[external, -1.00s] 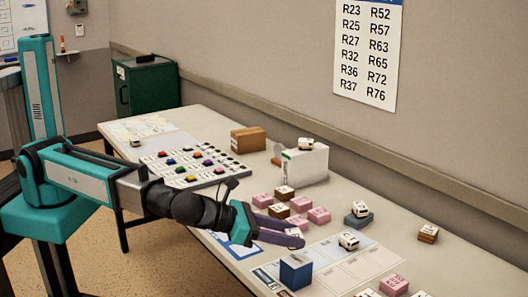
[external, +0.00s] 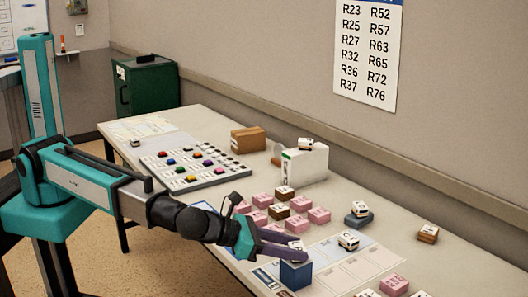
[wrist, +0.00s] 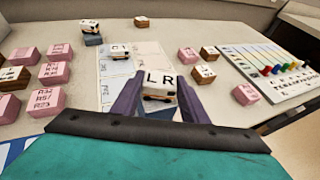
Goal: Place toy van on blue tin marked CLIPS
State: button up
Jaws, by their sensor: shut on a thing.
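My gripper (external: 304,254) is shut on a white toy van with a dark and orange stripe. The van (wrist: 158,95) sits between the two purple fingers in the wrist view, and dark letters, L and R, show at its top. In the external view the fingers mostly hide it. The dark blue tin (external: 296,276) stands at the front of the table, directly below the fingertips. I cannot read a label on it, nor tell whether the van touches its top.
Another white van (external: 348,240) stands on the printed mat (external: 335,275), and one sits on a low blue-grey block (external: 358,222). Several pink blocks (external: 319,215) lie left of the mat. A white box (external: 304,165) bears another van.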

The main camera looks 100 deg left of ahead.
jog(key=shift+f, duration=0.1)
jog(key=o, duration=1.1)
jog(key=shift+c, duration=0.2)
jog(key=shift+s, duration=0.15)
jog(key=v, duration=1.2)
jog(key=shift+b, duration=0.45)
